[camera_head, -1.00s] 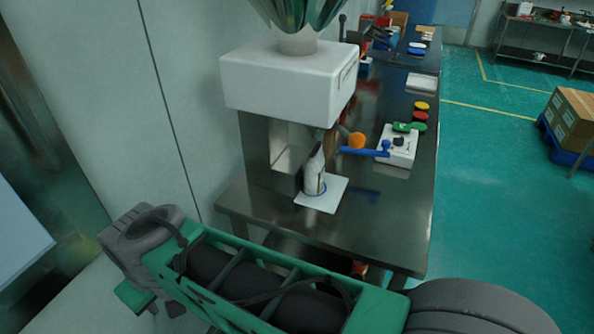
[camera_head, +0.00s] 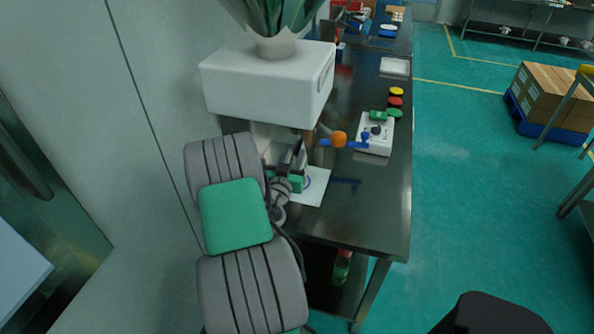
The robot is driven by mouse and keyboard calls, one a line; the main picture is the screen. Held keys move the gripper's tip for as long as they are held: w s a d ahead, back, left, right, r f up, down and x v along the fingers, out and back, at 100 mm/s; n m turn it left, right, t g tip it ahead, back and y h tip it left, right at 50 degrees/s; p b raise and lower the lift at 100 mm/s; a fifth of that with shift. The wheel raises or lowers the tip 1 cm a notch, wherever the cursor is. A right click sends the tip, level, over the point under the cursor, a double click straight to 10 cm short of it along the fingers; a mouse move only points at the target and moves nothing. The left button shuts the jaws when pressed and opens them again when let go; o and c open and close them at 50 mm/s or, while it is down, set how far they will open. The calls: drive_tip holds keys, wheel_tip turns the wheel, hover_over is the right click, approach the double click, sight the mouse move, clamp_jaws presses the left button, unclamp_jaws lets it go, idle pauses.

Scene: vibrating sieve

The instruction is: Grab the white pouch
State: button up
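The white pouch (camera_head: 301,158) stands on a white square plate (camera_head: 316,187) at the left part of the metal table, under the overhanging white machine box. Only a narrow upper part of it shows; my arm hides the rest. My gripper (camera_head: 292,182) is at the pouch, small and partly covered by my own wrist. I cannot tell whether its fingers are around the pouch, touching it or beside it, nor whether they are open or shut.
The white machine box (camera_head: 262,88) with a plant-like green funnel (camera_head: 272,20) overhangs the spot. An orange ball-ended blue lever (camera_head: 340,139) and a white control box (camera_head: 376,133) stand to the right. The table's front (camera_head: 350,225) is bare.

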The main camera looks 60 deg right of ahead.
sight(299, 144)
drive_tip(key=d+p, duration=0.1)
drive_tip(key=d, duration=0.1)
drive_tip(key=d+p, duration=0.2)
drive_tip(key=d, duration=0.1)
drive_tip(key=shift+w+d, duration=0.3)
drive_tip(key=shift+w, duration=0.05)
drive_tip(key=shift+w+d+f, duration=0.1)
drive_tip(key=shift+d, duration=0.25)
drive_tip(key=shift+c, duration=0.3)
clamp_jaws()
idle(0.4)
